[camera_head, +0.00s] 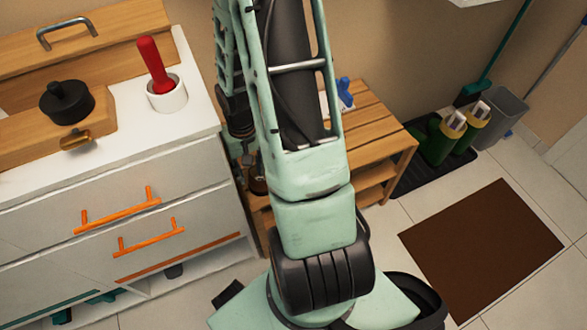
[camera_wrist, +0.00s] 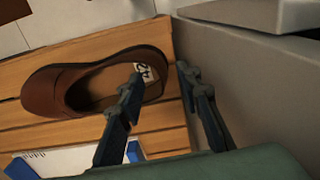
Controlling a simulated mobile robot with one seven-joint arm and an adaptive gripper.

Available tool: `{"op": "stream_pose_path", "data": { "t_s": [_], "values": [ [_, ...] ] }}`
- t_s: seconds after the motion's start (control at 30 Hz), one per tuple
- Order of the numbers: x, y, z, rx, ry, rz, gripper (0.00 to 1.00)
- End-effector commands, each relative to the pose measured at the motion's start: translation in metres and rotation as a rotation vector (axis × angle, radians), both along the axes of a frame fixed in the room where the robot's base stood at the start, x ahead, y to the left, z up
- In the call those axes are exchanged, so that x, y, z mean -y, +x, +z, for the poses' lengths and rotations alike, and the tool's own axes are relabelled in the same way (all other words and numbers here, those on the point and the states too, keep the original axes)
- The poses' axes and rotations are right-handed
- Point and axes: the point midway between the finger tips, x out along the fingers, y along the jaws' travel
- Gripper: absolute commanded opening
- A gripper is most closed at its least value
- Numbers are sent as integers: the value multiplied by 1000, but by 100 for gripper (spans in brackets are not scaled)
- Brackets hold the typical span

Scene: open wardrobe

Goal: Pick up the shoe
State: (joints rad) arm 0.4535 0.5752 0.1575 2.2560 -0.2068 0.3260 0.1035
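A brown slip-on shoe (camera_wrist: 72,88) lies on a slatted wooden bench (camera_wrist: 100,138) in the wrist view, its toe to the left and its heel to the right. A pale label with dark marks (camera_wrist: 146,72) is inside the heel. My gripper (camera_wrist: 163,78) is open at the heel end. Its left finger overlaps the shoe's opening in the picture, and its right finger is just beyond the heel. I cannot tell whether either finger touches the shoe. In the head view my arm hides most of the shoe's area on the bench (camera_head: 372,122).
A grey-white cabinet side (camera_wrist: 240,75) stands close to the right of my gripper. A blue-and-white item (camera_wrist: 72,160) lies on the bench near the shoe. Green boots (camera_head: 440,138) stand on a black tray, beside a brown mat (camera_head: 483,248) on the floor.

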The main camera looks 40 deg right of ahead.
Motion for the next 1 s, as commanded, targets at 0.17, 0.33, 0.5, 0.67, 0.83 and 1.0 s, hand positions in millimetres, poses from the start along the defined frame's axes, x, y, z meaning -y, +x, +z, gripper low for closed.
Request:
{"op": "stream_pose_path", "data": {
  "t_s": [0.17,0.33,0.5,0.67,0.83,1.0],
  "values": [
    [0,0,-24,-2,0,2,32],
    [-1,0,-49,-1,-1,0,32],
    [0,1,-56,2,-1,1,32],
    [0,1,-55,2,-1,1,32],
    [0,1,-55,2,-1,0,15],
    [0,1,-55,2,-1,0,0]
  ]
}}
